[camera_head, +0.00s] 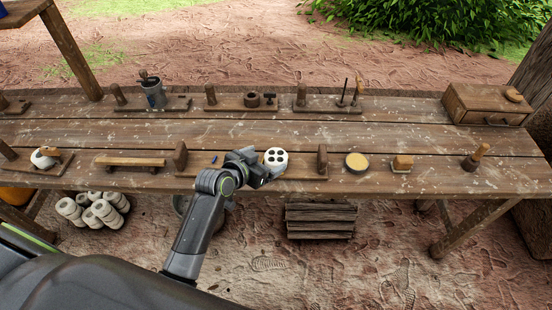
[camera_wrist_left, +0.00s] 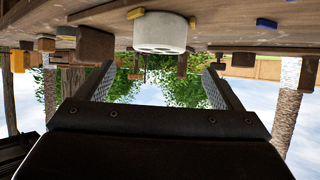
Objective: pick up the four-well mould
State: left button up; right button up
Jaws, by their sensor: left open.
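The four-well mould (camera_head: 276,156) is a short, round, pale block with dark wells in its top. It sits on a wooden board near the front edge of the table. In the left wrist view, which is upside down, the mould (camera_wrist_left: 160,34) shows ahead of the fingers, near the middle. My left gripper (camera_head: 265,171) is just left of and in front of the mould. Its two fingers (camera_wrist_left: 159,85) are spread with nothing between them, and a gap to the mould shows. My right gripper is in neither view.
On the same board, wooden posts stand left (camera_head: 181,156) and right (camera_head: 322,160) of the mould, with a small blue piece (camera_head: 214,160) nearby. A round yellow-topped dish (camera_head: 357,162) lies farther right. The middle of the table (camera_head: 370,134) is mostly clear.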

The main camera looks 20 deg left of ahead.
aim_at(274, 158)
pick_arm(q)
jog(key=x, duration=0.3)
jog(key=shift+w, duration=0.1)
jog(key=shift+s+f+p+x, duration=0.15)
jog(key=shift+f+p+x, duration=0.1)
jog(key=shift+x, duration=0.9)
jog(key=shift+s+f+p+x, duration=0.1)
jog(key=shift+f+p+x, duration=0.1)
jog(key=shift+x, duration=0.95)
jog(key=shift+w+d+f, duration=0.15)
jog(key=shift+w+f, duration=0.15)
jog(key=shift+w, duration=0.2)
